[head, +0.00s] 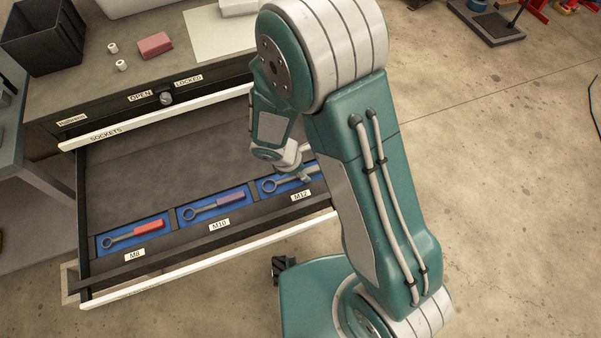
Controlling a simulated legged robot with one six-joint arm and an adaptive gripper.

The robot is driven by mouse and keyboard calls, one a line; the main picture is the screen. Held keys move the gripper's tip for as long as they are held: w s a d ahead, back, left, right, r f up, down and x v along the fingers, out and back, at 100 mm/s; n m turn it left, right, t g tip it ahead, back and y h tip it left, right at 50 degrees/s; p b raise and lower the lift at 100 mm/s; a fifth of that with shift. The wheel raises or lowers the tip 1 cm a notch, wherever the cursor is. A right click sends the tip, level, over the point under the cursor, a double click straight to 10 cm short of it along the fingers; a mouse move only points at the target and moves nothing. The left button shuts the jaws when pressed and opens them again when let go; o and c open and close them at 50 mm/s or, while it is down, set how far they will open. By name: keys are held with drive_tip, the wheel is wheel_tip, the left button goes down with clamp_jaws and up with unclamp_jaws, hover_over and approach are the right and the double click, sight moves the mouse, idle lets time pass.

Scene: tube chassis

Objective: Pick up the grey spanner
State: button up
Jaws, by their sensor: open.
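The grey spanner (281,184) lies in the blue tray at the M12 label, in the open drawer (180,165). Its ring end and part of its shaft show at the left of the slot; the rest is hidden behind my gripper and arm. My gripper (302,178) is over the right part of that slot, at the spanner's handle side. It is open. The fingers are small and partly covered by the arm, so I cannot tell whether they touch the spanner.
A red-handled spanner (135,234) lies at M8 and a purple-handled one (215,207) at M10. The drawer's front rail (200,262) and white back edge (150,128) stand around them. A black bin (42,38) and red block (155,45) are on the bench.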

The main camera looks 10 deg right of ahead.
clamp_jaws()
drive_tip(key=shift+r, duration=0.15)
